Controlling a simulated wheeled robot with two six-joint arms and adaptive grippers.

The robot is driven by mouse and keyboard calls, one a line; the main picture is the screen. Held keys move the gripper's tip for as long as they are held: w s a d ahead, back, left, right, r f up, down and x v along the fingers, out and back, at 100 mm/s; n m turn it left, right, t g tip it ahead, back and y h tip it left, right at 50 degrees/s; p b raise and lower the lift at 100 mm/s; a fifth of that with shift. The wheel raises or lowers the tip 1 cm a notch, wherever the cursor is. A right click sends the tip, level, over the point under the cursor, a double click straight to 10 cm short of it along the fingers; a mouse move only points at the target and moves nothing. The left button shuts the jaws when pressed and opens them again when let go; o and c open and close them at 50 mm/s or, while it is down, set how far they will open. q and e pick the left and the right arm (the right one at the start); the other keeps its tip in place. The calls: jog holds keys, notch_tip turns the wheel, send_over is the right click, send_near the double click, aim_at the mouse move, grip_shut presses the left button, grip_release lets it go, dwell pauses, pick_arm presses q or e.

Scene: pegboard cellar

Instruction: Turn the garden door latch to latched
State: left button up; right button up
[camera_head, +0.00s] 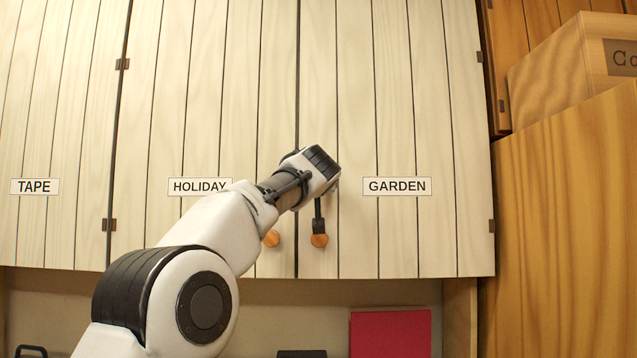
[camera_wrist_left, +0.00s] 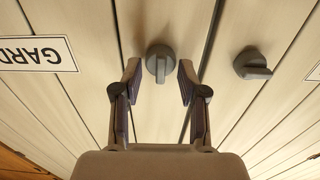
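The garden door (camera_head: 410,120) is a pale planked cupboard door, shut, with a GARDEN label. Its latch, a grey round knob with a fin (camera_wrist_left: 159,53), shows in the left wrist view, which is upside down. The fin points down in that picture, roughly along the planks. My left gripper (camera_wrist_left: 158,75) is open, with one finger on each side of the latch and gaps visible on both sides. Whether the fingertips reach the latch's depth is hard to tell. My right gripper is not in view.
The holiday door (camera_head: 220,110) is shut beside the garden door; its grey latch (camera_wrist_left: 250,62) has its fin turned sideways. An orange knob (camera_head: 319,241) sits low on the garden door. A wooden cabinet (camera_head: 570,200) stands right. A red item (camera_head: 390,335) is below.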

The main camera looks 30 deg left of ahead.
pick_arm(q)
jog(key=shift+s, duration=0.15)
grip_shut()
